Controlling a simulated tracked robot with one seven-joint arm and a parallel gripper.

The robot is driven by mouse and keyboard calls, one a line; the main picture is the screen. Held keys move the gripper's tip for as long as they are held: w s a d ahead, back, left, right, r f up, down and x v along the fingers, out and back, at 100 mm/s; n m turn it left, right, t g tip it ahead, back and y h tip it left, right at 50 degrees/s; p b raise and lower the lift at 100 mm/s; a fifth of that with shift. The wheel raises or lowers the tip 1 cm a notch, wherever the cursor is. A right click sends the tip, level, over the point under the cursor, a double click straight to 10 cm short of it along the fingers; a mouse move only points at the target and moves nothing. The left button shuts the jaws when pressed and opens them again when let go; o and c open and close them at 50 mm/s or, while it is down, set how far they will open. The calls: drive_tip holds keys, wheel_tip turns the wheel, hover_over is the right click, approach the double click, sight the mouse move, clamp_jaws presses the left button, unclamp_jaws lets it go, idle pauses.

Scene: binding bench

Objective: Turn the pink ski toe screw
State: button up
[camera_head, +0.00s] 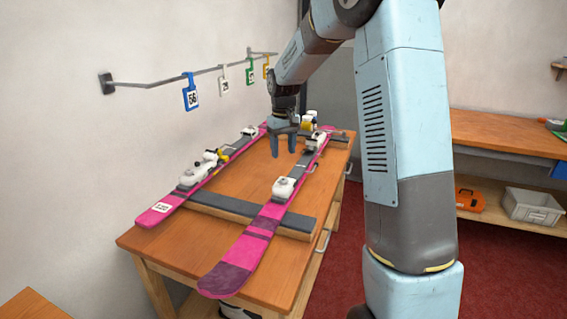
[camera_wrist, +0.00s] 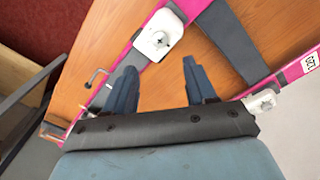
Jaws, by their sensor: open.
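Two pink skis lie on the wooden bench, a left ski (camera_head: 157,215) and a right ski (camera_head: 240,262). Each carries white binding pieces. The right ski's nearer white piece (camera_head: 284,187) also shows in the wrist view (camera_wrist: 151,32), with a dark cross-slotted screw (camera_wrist: 160,43) on top. The left ski's nearer white piece (camera_head: 190,177) shows at the right of the wrist view (camera_wrist: 263,101). My gripper (camera_head: 283,152) is open and empty above the bench, between the skis. In the wrist view its spread fingers (camera_wrist: 160,72) point towards the right ski's white piece, apart from it.
Dark bars (camera_head: 232,208) support the skis across the bench (camera_head: 150,243). A wall rail (camera_head: 150,87) with coloured tags runs along the left wall. A second bench (camera_head: 500,134) stands at right, with an orange case (camera_head: 470,200) and a grey bin (camera_head: 532,206) on its shelf.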

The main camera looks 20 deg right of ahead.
wheel_tip(320, 180, up, 3)
drive_tip(key=shift+r, duration=0.1)
idle(0.4)
